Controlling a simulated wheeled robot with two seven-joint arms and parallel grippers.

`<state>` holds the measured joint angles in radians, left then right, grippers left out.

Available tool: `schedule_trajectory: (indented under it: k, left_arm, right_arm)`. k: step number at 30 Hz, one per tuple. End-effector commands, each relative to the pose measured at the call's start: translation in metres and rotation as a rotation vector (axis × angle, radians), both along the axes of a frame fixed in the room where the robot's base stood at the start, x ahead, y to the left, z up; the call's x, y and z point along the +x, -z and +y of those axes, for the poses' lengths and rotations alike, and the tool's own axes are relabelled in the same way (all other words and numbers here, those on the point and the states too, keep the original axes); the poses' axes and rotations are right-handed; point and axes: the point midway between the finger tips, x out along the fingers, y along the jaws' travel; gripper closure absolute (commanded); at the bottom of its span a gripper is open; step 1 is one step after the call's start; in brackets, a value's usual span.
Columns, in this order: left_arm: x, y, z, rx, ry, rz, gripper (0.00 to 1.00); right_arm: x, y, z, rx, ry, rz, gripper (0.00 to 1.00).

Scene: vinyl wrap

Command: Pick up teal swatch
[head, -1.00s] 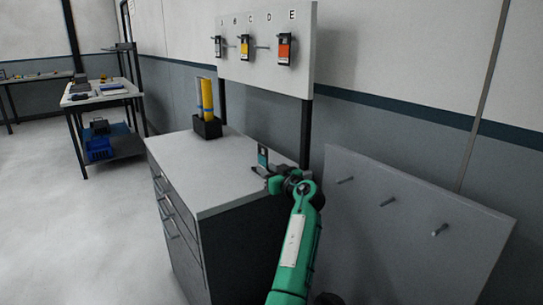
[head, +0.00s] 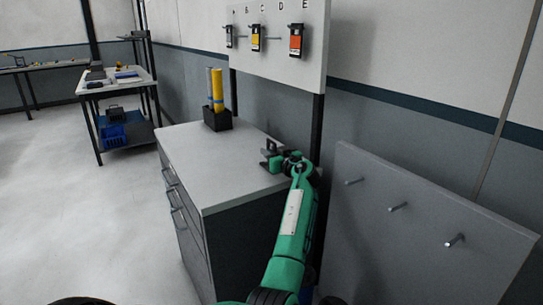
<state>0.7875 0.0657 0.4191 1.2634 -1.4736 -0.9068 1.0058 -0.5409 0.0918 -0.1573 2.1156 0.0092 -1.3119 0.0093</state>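My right gripper is not in view.
A lettered board (head: 280,65) above the cabinet holds a grey swatch (head: 229,36), a yellow swatch (head: 256,38) and an orange swatch (head: 296,40). A black holder (head: 217,121) with upright tubes stands on the cabinet. A grey panel with pegs (head: 425,225) leans at right.

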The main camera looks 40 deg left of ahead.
Motion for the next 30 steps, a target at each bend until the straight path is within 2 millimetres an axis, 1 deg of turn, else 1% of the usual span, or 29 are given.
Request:
schedule_trajectory:
  k: [3, 5, 6, 8, 18, 22, 26, 29, 30]
  left_arm:
    - [0.0, 0.0, 0.0, 0.0, 0.0, 0.0, 0.69]
    - [0.0, 0.0, 0.0, 0.0, 0.0, 0.0, 0.81]
    - [0.0, 0.0, 0.0, 0.0, 0.0, 0.0, 0.89]
    - [0.0, 0.0, 0.0, 0.0, 0.0, 0.0, 1.0]
    - [0.0, 0.0, -0.001, 0.0, 0.0, 0.0, 1.0]
    - [0.0, -0.005, -0.001, 0.0, 0.0, -0.001, 1.0]
    - [0.0, -0.018, 0.0, 0.0, 0.0, -0.004, 1.0]
    - [0.0, -0.035, 0.0, 0.001, 0.0, -0.004, 1.0]
    - [0.0, -0.043, 0.0, 0.0, 0.0, -0.006, 1.0]
  right_arm:
    - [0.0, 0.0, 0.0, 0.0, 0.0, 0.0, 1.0]
    - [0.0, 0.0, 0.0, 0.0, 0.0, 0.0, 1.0]
    - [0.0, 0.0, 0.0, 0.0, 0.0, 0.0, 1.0]
    - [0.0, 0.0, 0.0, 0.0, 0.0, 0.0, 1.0]
    - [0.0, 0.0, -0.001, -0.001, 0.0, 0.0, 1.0]
    - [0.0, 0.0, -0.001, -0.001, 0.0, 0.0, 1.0]
    - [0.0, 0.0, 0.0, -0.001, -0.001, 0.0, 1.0]
    - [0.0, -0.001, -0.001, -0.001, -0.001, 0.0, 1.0]
    - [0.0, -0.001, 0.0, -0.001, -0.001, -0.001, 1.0]
